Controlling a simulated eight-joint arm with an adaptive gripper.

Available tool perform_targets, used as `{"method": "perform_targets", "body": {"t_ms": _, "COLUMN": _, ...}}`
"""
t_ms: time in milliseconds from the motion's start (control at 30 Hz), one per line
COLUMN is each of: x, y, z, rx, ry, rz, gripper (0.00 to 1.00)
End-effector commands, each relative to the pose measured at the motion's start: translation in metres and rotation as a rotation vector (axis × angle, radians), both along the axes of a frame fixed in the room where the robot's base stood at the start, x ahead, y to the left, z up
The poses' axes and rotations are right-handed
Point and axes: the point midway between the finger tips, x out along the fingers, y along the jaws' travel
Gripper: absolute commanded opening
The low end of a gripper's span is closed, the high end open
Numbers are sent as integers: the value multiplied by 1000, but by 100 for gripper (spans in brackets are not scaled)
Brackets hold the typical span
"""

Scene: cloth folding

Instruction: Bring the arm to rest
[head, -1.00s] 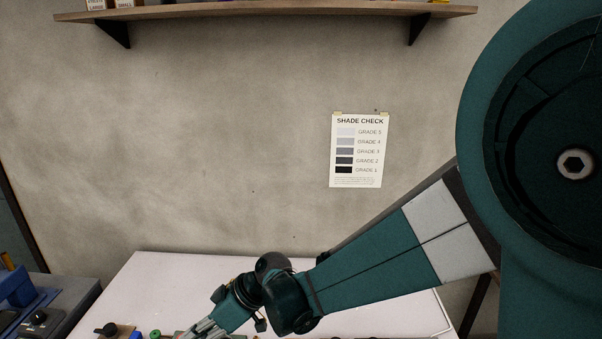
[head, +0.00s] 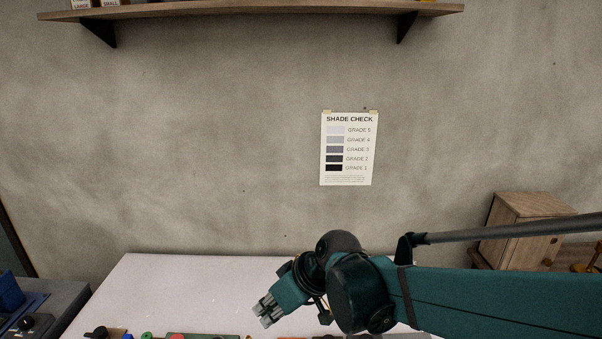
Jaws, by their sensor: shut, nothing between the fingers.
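My gripper (head: 264,314) is in the head view, at the end of my teal arm, over the white table (head: 150,290). Its grey fingers are together and point down to the left. Nothing shows between them. My arm reaches in from the right edge, low in the picture. No cloth can be made out in this view. The front of the table is cut off by the lower picture edge.
Several small coloured items line the bottom edge, among them a green ring (head: 147,336) and a red piece (head: 177,337). A wooden cabinet (head: 510,225) stands at the right. A shelf (head: 250,12) and a shade chart (head: 348,148) are on the wall. The table's far left is bare.

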Motion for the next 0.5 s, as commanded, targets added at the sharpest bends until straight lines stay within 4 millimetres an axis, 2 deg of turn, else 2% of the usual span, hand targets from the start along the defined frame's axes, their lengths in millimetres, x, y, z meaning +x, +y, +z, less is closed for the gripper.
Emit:
{"method": "perform_targets", "body": {"t_ms": 100, "x": -3, "y": -27, "z": 7, "rx": -18, "ry": -2, "rz": -73, "gripper": 0}}
{"method": "perform_targets", "body": {"t_ms": 500, "x": -19, "y": -112, "z": 26, "rx": -68, "ry": -17, "rz": -313, "gripper": 0}}
